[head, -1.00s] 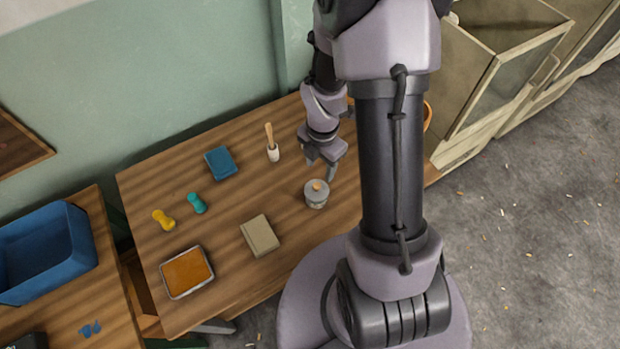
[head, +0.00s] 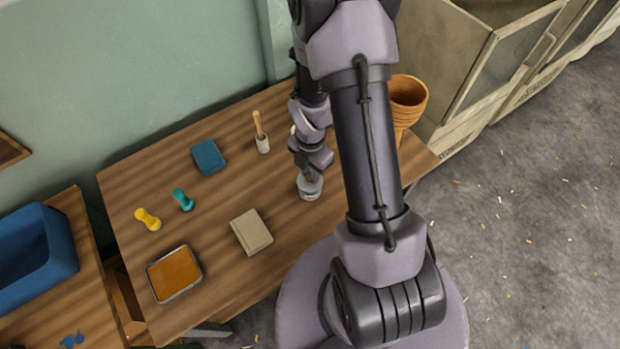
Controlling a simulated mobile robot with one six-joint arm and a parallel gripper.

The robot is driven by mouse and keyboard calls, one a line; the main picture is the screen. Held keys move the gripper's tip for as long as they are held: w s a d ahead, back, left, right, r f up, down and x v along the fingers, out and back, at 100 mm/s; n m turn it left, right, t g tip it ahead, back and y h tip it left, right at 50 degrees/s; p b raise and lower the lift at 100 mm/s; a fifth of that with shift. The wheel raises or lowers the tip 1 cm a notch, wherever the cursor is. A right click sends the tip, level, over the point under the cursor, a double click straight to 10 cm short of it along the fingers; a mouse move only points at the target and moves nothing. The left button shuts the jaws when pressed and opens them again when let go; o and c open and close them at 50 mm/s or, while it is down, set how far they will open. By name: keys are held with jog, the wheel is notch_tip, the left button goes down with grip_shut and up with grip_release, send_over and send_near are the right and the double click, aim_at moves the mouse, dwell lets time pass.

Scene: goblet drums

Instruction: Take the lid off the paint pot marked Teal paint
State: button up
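A small grey paint pot (head: 309,193) stands upright on the wooden table, near its front edge and close to my base. Its marking is too small to read. In the earlier frame it shows a grey lid with an orange knob; now my gripper covers most of its top. My gripper (head: 311,174) points down right at the pot's lid. The fingers are small and partly hidden, so I cannot tell whether they are closed on the knob.
On the table (head: 215,270) are a beige block (head: 251,232), an orange tray (head: 174,274), a blue block (head: 209,157), yellow (head: 148,219) and teal (head: 183,200) goblet-shaped pieces, and a brush in a white cup (head: 262,143). Stacked orange pots (head: 408,95) stand right, behind my arm.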

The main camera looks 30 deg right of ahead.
grip_shut()
jog(key=shift+r, duration=0.1)
